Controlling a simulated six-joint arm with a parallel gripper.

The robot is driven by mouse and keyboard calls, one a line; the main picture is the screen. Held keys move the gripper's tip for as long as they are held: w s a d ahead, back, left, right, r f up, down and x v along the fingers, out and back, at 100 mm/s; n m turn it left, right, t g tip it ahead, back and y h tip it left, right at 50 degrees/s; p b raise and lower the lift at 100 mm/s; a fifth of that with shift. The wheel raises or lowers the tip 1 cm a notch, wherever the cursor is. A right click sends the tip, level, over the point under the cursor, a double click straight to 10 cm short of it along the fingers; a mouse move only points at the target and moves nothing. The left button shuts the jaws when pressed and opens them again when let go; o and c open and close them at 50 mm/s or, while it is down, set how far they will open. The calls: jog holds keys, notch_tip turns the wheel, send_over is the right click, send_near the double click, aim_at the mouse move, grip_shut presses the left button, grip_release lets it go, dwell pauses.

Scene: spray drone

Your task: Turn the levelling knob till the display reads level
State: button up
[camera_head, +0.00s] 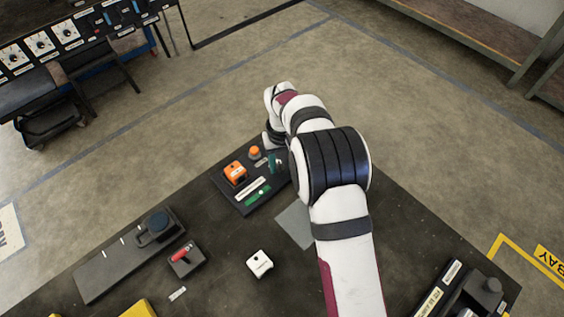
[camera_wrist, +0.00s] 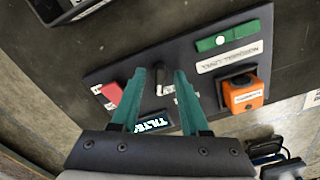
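The dark panel (camera_head: 229,197) stands on the table and also fills the middle of the wrist view (camera_wrist: 130,75). A display (camera_wrist: 152,123) on it shows light letters beginning "TILTE"; my finger partly covers it. A slim dark upright part (camera_wrist: 162,76) shows between my fingertips, perhaps the levelling knob; I cannot tell for sure. My gripper (camera_wrist: 166,72) is open, its teal fingers apart on either side of that part; contact cannot be told. In the head view my gripper (camera_head: 275,162) is over the panel's right side. An orange round knob (camera_head: 254,152) stands at the panel's far edge.
The panel also bears an orange box (camera_wrist: 243,92), a green slider (camera_wrist: 222,40) and a red part (camera_wrist: 113,92) close to my left finger. A white block (camera_head: 260,263), a red-handled switch (camera_head: 183,257) and a long dark plate (camera_head: 115,265) lie nearer on the table.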

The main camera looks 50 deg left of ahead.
aim_at(282, 166)
notch_tip(282, 166, up, 16)
dwell(0.5)
jog(key=shift+f, duration=0.1)
